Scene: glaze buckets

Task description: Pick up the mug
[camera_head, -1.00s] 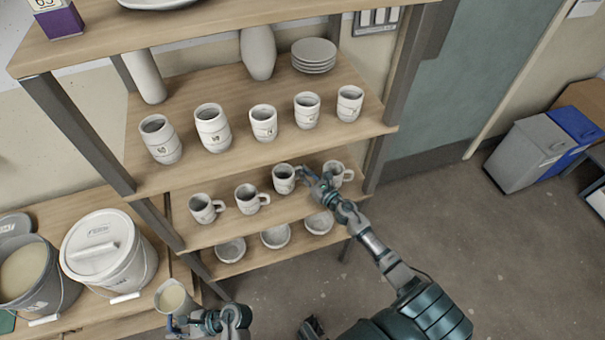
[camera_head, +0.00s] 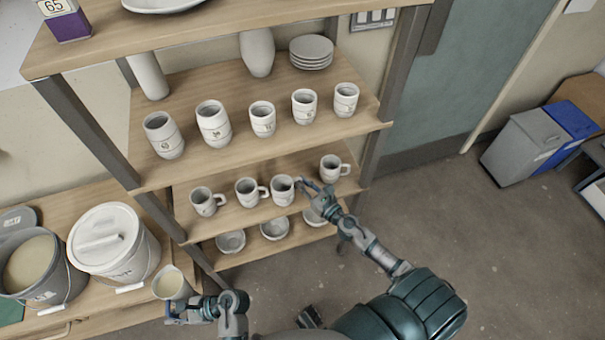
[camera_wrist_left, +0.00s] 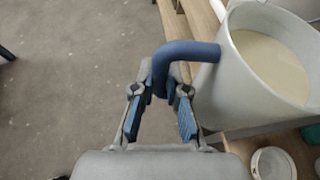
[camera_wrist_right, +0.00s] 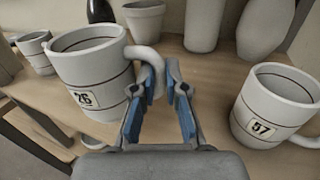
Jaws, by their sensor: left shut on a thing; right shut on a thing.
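My right gripper (camera_head: 306,189) is shut on the handle of a white mug (camera_head: 282,190) at the front of the mug shelf. In the right wrist view this mug (camera_wrist_right: 95,82) is upright and labelled 26, with its handle between the blue finger pads. I cannot tell whether its base touches the shelf. My left gripper (camera_head: 182,312) is shut on the blue handle (camera_wrist_left: 182,52) of a grey jug (camera_head: 172,284) of pale glaze at the lower left. Other handled mugs stand on the shelf, including one to the right (camera_head: 331,168), labelled 57 in the right wrist view (camera_wrist_right: 272,108).
Handleless cups (camera_head: 262,118) stand on the shelf (camera_head: 290,140) above, and bowls (camera_head: 275,229) below. A lidded bucket (camera_head: 115,262) and an open glaze bucket (camera_head: 40,285) stand at the left. The floor (camera_head: 440,220) at the right is open; bins (camera_head: 530,145) stand beyond it.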

